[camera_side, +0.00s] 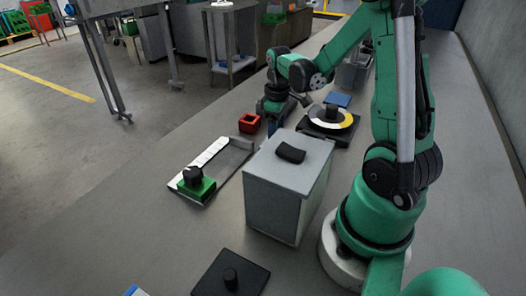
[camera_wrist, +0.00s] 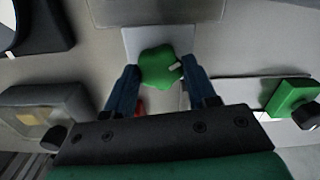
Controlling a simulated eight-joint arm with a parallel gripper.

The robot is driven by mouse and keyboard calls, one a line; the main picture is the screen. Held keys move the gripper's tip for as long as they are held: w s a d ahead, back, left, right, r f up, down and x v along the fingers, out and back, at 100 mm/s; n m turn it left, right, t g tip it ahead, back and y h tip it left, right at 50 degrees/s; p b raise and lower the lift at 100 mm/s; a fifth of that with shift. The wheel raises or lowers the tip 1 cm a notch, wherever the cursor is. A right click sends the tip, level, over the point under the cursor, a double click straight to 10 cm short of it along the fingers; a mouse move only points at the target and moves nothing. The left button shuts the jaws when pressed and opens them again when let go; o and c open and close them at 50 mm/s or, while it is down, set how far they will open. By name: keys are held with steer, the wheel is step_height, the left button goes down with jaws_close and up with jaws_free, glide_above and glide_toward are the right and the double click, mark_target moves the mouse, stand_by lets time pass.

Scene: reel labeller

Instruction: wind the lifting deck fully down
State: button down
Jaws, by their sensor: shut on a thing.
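A green lobed knob (camera_wrist: 160,67) with a small white mark on its right side stands in front of a light grey plate (camera_wrist: 134,42) in the wrist view. My gripper (camera_wrist: 160,82) has its two blue fingers on either side of the knob and is shut on it. In the side view my gripper (camera_side: 275,106) is low over the bench beside a small red open box (camera_side: 249,123); the knob is hidden there. I cannot tell which surface is the lifting deck or how high it stands.
A grey box (camera_side: 270,190) with a black handle stands nearer the side camera. A green block (camera_side: 198,190) with a black knob sits on a pale rail (camera_side: 232,160). A white and yellow disc (camera_side: 318,117) lies on a black base right of my gripper. A blue square (camera_side: 337,99) lies behind.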

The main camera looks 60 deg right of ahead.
steer(key=n, duration=1.1)
steer(key=shift+n, duration=0.4)
stand_by(0.3)
steer(key=shift+c, duration=1.4)
jaws_free()
steer(key=shift+r, duration=2.8)
